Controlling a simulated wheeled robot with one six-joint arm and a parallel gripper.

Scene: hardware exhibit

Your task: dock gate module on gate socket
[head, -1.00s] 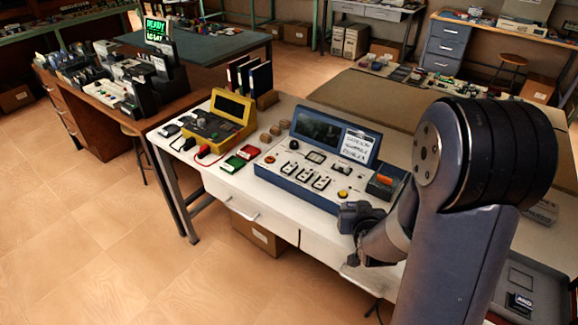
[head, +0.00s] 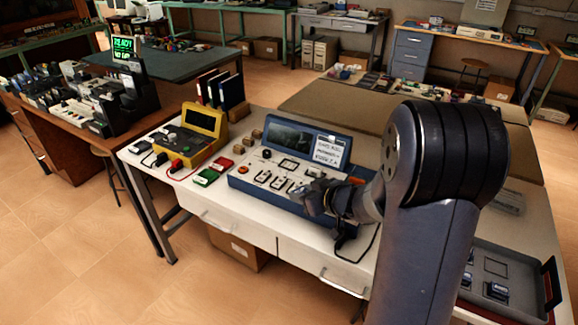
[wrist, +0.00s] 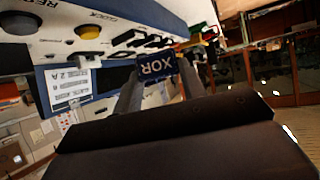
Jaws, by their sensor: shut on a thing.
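My gripper (wrist: 159,82) is shut on a dark blue module (wrist: 157,66) marked XOR, its label upside down in the wrist view. In the head view my gripper (head: 314,200) is over the front right part of the blue-framed console (head: 262,199), and the module cannot be made out there. The console's pale panel bears a row of dark-framed sockets (head: 264,177) left of my gripper. In the wrist view the dark sockets (wrist: 130,38) lie just beyond the module. I cannot tell whether the module touches the panel.
A yellow instrument (head: 187,143), a green box (head: 206,177) and a red box (head: 222,164) sit left of the console. Its raised back carries a display and a paper note (head: 329,151). A grey tray (head: 524,262) with modules lies at the right.

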